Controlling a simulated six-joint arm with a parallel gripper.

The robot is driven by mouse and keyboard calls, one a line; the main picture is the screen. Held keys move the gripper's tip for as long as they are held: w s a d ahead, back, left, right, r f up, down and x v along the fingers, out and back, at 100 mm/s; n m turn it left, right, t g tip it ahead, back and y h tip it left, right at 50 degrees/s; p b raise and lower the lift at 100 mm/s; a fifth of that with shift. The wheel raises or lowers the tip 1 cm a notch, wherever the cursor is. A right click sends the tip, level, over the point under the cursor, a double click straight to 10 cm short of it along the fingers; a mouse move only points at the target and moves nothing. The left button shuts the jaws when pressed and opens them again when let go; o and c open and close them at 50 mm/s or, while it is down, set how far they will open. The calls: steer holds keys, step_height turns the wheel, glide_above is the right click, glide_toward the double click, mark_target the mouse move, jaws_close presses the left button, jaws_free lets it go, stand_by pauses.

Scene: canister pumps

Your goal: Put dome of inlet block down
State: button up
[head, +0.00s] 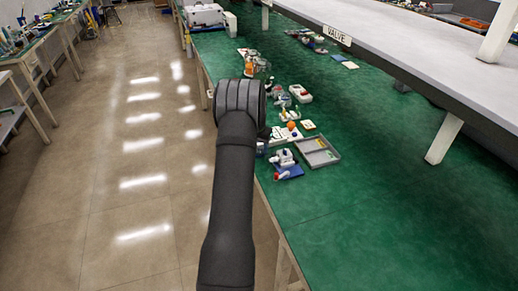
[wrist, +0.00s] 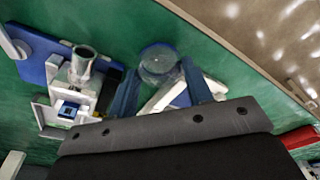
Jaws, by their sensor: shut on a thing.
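My gripper (wrist: 160,88) shows in the wrist view with its two dark blue fingers apart at the width of a clear, round dome (wrist: 158,60). It is shut on the dome, which sits at the fingertips. A white block (wrist: 75,88) with a grey metal tube and a small blue part stands to the left on a blue plate (wrist: 32,48); I cannot tell for sure that it is the inlet block. A white and blue piece (wrist: 168,97) shows between the fingers, partly hidden by my gripper. In the head view my arm hides the gripper and dome.
The green bench (head: 400,210) holds a grey tray (head: 318,152), a blue plate with white parts (head: 288,172), an orange piece (head: 291,126) and several units farther back. The bench's front right is clear. A shelf (head: 400,40) overhangs the right. A red object (wrist: 300,138) lies at the wrist view's right.

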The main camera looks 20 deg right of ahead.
steer(key=shift+f, duration=0.45)
steer(key=shift+f, duration=0.15)
steer(key=o, duration=0.9)
steer(key=shift+o, duration=0.2)
step_height(320, 180, up, 12)
steer(key=s+a, duration=0.1)
steer(key=shift+s, duration=0.15)
steer(key=shift+a, duration=0.1)
